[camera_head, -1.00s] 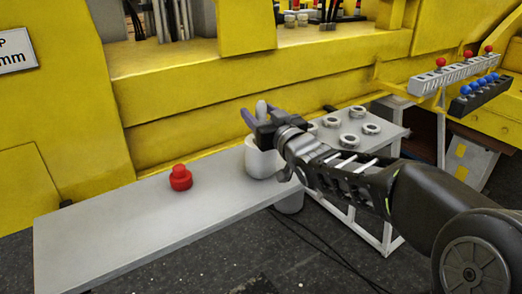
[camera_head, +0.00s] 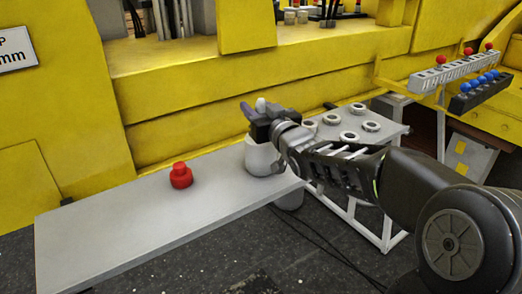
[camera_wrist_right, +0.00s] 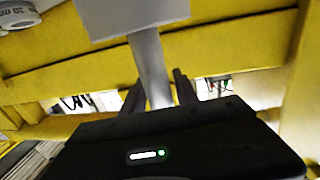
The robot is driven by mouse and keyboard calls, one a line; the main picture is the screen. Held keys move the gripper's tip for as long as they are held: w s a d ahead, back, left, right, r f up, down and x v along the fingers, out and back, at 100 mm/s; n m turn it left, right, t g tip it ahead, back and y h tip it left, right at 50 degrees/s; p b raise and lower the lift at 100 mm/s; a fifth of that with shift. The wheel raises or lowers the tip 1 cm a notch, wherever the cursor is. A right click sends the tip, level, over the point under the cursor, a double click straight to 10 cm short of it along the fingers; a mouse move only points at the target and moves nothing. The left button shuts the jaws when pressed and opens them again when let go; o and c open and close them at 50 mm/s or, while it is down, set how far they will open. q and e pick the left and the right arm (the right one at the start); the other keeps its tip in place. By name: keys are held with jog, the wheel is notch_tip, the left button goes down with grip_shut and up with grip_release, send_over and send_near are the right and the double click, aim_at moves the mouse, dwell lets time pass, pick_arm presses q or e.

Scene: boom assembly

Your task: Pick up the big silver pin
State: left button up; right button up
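The big silver pin (camera_head: 262,157) stands upright near the right end of the grey table. It has a wide round base and a narrower shaft, whose light tip shows above my right gripper (camera_head: 260,110). In the right wrist view the grey shaft (camera_wrist_right: 152,68) runs down from a wide block at the top edge. The right gripper's two dark fingers (camera_wrist_right: 158,92) stand one on each side of the shaft and look apart, with the shaft between them. Contact with the shaft cannot be made out. My left gripper is not in view.
A red stepped part (camera_head: 181,177) stands left of the pin on the grey table (camera_head: 110,225). A lower stand (camera_head: 385,141) with several metal rings is to the right. The yellow machine (camera_head: 190,100) rises close behind. The table's left part is clear.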

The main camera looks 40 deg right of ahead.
grip_shut()
dwell(0.9)
jog(key=shift+r, duration=0.2)
